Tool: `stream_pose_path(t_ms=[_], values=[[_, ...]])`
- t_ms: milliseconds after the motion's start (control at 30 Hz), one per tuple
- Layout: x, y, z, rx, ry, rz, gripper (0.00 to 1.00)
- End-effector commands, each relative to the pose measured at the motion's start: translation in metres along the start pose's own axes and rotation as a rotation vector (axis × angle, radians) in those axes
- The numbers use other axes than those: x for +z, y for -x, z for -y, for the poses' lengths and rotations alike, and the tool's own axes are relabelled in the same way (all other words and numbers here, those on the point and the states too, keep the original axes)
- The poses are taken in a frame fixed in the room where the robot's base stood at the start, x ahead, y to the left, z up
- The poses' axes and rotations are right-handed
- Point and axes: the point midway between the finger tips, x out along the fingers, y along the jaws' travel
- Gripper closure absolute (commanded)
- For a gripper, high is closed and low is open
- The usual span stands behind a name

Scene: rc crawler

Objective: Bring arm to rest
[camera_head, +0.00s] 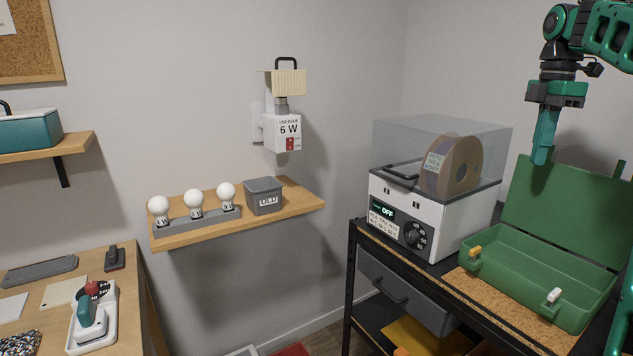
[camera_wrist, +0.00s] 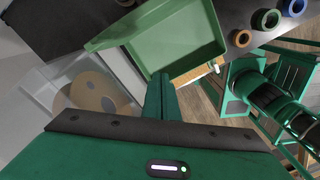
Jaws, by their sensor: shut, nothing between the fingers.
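My gripper (camera_head: 541,158) hangs at the upper right in the head view, pointing down. Its fingers are shut together with nothing between them. It is in front of the raised lid of an open green case (camera_head: 545,292) and above the bench. In the wrist view my shut fingers (camera_wrist: 161,92) point toward the edge of the green case (camera_wrist: 185,40), which looks empty. My gripper appears apart from the case.
A white dryer box (camera_head: 440,220) with a clear cover and a spool (camera_head: 452,168) stands left of the case. A shelf (camera_head: 290,205) on the wall holds bulbs and a grey bin (camera_head: 264,197). A workbench (camera_head: 40,285) is at the lower left.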

Motion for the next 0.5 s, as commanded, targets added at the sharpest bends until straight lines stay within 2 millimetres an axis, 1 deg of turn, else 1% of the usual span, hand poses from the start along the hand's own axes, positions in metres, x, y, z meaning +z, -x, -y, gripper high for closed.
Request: stream_pose_path(t_ms=[33, 200, 367, 500], values=[[-0.01, -0.007, 0.01, -0.004, -0.069, 0.001, 1.0], [-0.034, -0.034, 0.042, -0.005, -0.341, 0.002, 1.0], [-0.047, -0.064, 0.079, -0.001, -0.6, 0.001, 1.0], [-0.054, -0.091, 0.116, 0.004, -0.83, -0.008, 1.0]])
